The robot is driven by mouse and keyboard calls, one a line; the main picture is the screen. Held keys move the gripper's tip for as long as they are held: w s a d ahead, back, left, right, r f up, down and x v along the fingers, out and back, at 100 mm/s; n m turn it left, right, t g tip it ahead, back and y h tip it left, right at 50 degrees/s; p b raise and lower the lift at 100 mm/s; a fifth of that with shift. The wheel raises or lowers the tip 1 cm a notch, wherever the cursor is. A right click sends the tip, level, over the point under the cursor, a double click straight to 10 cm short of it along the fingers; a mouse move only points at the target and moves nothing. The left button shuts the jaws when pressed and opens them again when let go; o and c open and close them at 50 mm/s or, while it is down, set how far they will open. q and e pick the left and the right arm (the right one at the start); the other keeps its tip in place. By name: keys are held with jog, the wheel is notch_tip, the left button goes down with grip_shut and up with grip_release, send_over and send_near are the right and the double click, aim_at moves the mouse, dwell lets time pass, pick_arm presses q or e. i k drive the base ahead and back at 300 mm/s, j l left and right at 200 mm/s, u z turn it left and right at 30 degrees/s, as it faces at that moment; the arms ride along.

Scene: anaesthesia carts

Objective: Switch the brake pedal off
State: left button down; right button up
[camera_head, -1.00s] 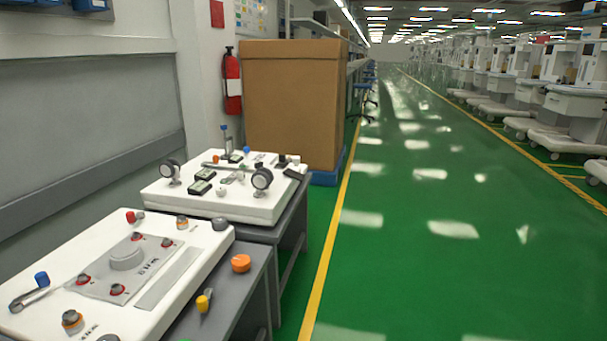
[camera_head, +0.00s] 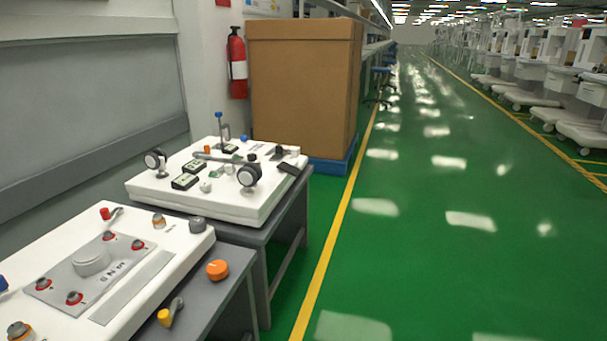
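No brake pedal can be made out for certain. A white panel (camera_head: 245,205) lies on the farther grey table at left centre. It carries two dark wheels, one at its left (camera_head: 155,160) and one at its front right (camera_head: 249,175), and a bar with a blue-tipped upright post (camera_head: 219,127). A dark flat piece (camera_head: 289,168) sticks out at its right edge; I cannot tell whether it is a pedal. White anaesthesia carts (camera_head: 589,93) stand in a row at the far right, their feet too small to read. Neither of my grippers is in view.
A nearer white panel (camera_head: 185,247) with knobs lies at lower left, with an orange knob (camera_head: 217,270) and a yellow-ended lever (camera_head: 165,317) beside it. A large brown box (camera_head: 300,90) stands behind the tables. The green floor (camera_head: 430,260) right of the yellow line is clear.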

aim_at(283, 166)
jog(key=i+l+u, duration=0.1)
jog(key=i+l, duration=0.2)
jog(key=l, duration=0.15)
jog(key=i+l+u, duration=0.1)
jog(key=i+l, duration=0.2)
jog(key=l, duration=0.2)
jog(key=i+l+u, duration=0.1)
jog(key=i+l, duration=0.15)
jog(key=l, duration=0.3)
jog(key=i+l+u, duration=0.1)
jog(key=i+l, duration=0.2)
jog(key=l, duration=0.25)
jog(key=i+l+u, duration=0.1)
jog(key=l, duration=0.45)
jog(key=i+l+u, duration=0.1)
jog(key=i+l, duration=0.25)
jog(key=l, duration=0.2)
jog(key=i+l+u, duration=0.1)
jog(key=l, duration=0.5)
jog(key=i+l+u, duration=0.1)
jog(key=i+l, duration=0.15)
jog(key=l, duration=0.35)
